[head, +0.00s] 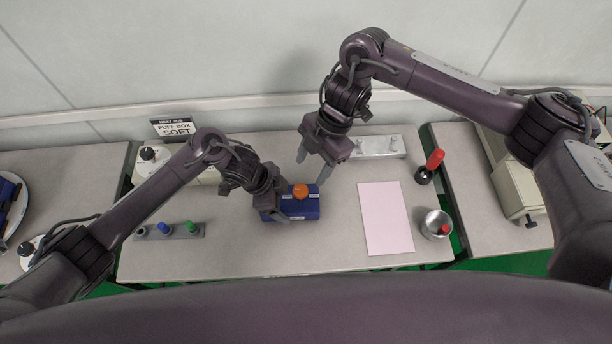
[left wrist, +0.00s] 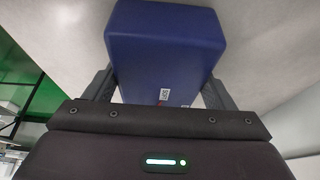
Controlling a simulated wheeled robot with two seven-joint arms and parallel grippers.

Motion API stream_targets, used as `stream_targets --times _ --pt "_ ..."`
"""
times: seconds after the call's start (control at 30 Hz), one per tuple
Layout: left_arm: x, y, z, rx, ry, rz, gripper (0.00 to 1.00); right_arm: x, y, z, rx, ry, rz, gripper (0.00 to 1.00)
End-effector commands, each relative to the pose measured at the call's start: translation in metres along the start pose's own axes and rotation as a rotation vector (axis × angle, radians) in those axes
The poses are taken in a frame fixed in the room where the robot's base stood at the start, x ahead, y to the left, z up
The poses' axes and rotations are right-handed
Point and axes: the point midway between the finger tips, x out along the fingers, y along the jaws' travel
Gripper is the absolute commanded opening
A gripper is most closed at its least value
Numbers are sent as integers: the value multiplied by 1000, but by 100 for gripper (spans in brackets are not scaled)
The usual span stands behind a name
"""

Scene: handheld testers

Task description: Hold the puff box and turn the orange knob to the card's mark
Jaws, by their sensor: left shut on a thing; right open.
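The puff box is a dark blue box (head: 303,208) on the table, with an orange knob (head: 300,191) on its top. My left gripper (head: 279,213) is shut on the box at its left side. In the left wrist view the blue box (left wrist: 165,50) sits between the two fingers. My right gripper (head: 313,170) is open and empty, above and just behind the orange knob, with its fingers pointing down. The card (head: 175,128) at the back left reads "PUFF BOX SOFT". The knob's pointer is too small to read.
A pink sheet (head: 385,218) lies right of the box. A metal cup (head: 436,224) and a red-handled tool (head: 431,167) stand at the right. A pale tray (head: 377,147) is behind. The front middle is clear.

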Motion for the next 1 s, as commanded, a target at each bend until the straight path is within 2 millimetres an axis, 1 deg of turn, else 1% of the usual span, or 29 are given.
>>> stream_targets --times 0.03,0.1,0.2,0.27,0.4,0.63,0.67,0.8,0.83,1.0 --pt "0 0 0 0 1 0 55 -12 1 1 0 -2 3 55" --pt "0 0 0 0 1 0 55 -25 0 0 0 -1 2 55" --pt "0 0 0 0 1 0 55 -40 1 1 -1 -3 3 55" --pt "0 0 0 0 1 0 55 -45 0 1 -1 -3 1 55" --pt "0 0 0 0 1 0 55 -52 0 0 0 -1 0 55" --pt "0 0 0 0 1 0 55 -52 0 0 1 0 -1 55" --pt "0 0 0 0 1 0 80 -52 0 0 1 0 -1 55" --pt "0 0 0 0 1 0 98 -52 0 0 1 0 -1 55" --pt "0 0 0 0 1 0 100 -52 0 0 1 0 -1 55" --pt "0 0 0 0 1 0 100 -52 0 0 1 0 -1 55"
